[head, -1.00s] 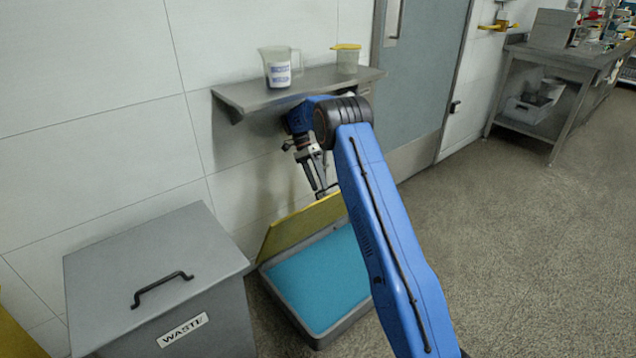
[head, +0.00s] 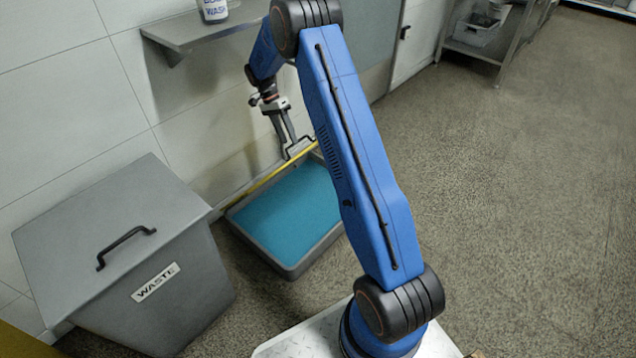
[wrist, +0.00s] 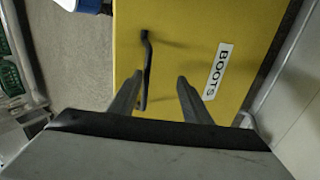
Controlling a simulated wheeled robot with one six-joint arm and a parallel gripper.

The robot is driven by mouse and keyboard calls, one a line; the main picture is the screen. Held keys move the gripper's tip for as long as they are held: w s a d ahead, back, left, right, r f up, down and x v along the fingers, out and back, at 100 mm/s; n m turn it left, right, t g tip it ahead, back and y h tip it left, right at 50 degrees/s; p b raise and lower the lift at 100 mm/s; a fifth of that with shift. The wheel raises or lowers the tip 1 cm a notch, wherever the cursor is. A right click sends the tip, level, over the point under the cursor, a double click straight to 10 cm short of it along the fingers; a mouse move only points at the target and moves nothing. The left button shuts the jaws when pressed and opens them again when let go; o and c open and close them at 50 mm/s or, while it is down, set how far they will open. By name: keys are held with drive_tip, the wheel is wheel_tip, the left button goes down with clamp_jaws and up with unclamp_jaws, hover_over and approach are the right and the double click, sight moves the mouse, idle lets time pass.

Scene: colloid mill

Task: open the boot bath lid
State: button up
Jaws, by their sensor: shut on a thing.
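The boot bath (head: 290,268) is a grey tray of blue liquid on the floor by the wall. Its yellow lid (head: 262,183) stands raised along the wall side, seen nearly edge-on in the head view. In the wrist view the lid (wrist: 190,35) fills the middle, with a white BOOTS label (wrist: 218,70). My gripper (head: 287,150) is at the lid's dark bar handle (head: 303,147) and is shut on it. In the wrist view the handle (wrist: 146,65) runs by the left finger of my gripper (wrist: 158,85); the exact contact is hard to see.
A grey waste bin (head: 170,285) with a handle on top stands left of the bath. A wall shelf (head: 205,32) with a labelled jug (head: 213,10) is above. A grey door (head: 378,55) is behind my arm. The floor (head: 520,200) at right is clear.

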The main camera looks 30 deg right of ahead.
drive_tip(key=s+d+f, duration=0.2)
drive_tip(key=s+f, duration=0.5)
drive_tip(key=s+d+f, duration=0.3)
drive_tip(key=s+f, duration=0.4)
drive_tip(key=f, duration=0.1)
drive_tip(key=shift+s+d, duration=0.2)
drive_tip(key=shift+s, duration=0.15)
